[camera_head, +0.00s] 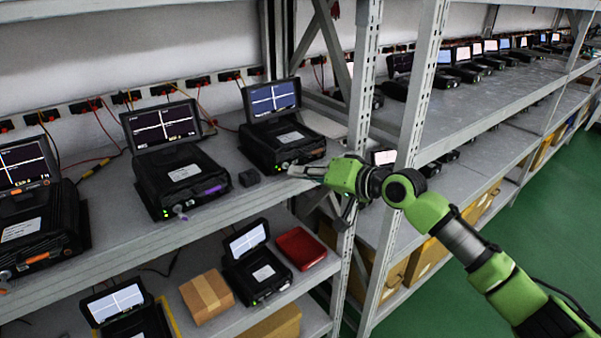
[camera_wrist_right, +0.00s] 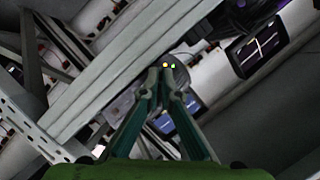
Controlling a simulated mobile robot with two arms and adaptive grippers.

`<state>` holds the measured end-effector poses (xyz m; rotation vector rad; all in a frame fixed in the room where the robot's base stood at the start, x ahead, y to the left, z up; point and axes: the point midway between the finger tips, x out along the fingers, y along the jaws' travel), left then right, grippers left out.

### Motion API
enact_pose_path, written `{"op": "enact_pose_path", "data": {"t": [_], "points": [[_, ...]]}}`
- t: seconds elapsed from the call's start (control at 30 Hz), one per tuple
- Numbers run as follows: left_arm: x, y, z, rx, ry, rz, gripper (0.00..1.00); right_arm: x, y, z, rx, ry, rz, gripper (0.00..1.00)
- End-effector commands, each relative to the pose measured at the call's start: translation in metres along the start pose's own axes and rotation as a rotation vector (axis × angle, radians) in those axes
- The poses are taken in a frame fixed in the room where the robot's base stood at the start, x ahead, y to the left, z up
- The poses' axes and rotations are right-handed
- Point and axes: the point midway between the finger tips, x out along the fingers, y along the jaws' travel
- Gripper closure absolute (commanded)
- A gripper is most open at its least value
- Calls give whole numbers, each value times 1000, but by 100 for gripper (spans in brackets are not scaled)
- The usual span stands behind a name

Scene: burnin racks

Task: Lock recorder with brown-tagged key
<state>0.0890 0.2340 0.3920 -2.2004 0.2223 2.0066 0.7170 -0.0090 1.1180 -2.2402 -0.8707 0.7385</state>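My right gripper (camera_head: 303,172) is at the front right corner of a black recorder (camera_head: 282,143) with its screen raised, on the upper shelf. In the right wrist view its two fingers (camera_wrist_right: 162,74) come together at the tips. A grey rounded part (camera_wrist_right: 180,76) and small yellow and green lights show just beyond them. My left gripper is not in view.
A small dark block (camera_head: 249,177) lies between two recorders. A metal rack post (camera_head: 362,90) stands close behind my right gripper. The lower shelf holds recorders, a brown box (camera_head: 206,296) and a red case (camera_head: 301,248). Green floor (camera_head: 545,220) is clear at right.

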Motion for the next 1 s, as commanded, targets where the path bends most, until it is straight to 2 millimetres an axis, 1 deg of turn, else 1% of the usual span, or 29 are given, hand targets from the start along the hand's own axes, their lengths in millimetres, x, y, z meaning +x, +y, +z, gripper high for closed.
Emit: {"op": "enact_pose_path", "data": {"t": [0.27, 0.47, 0.67, 1.0], "points": [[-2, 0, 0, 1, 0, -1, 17, 0, 0, 0, -8, 0, 4, 100], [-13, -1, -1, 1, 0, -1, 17, -1, -2, -2, -67, -1, 29, 100], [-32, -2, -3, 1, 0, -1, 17, -2, -6, -3, -193, -1, 81, 100], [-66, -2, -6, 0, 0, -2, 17, -1, -9, -1, -486, -3, 202, 100]]}}
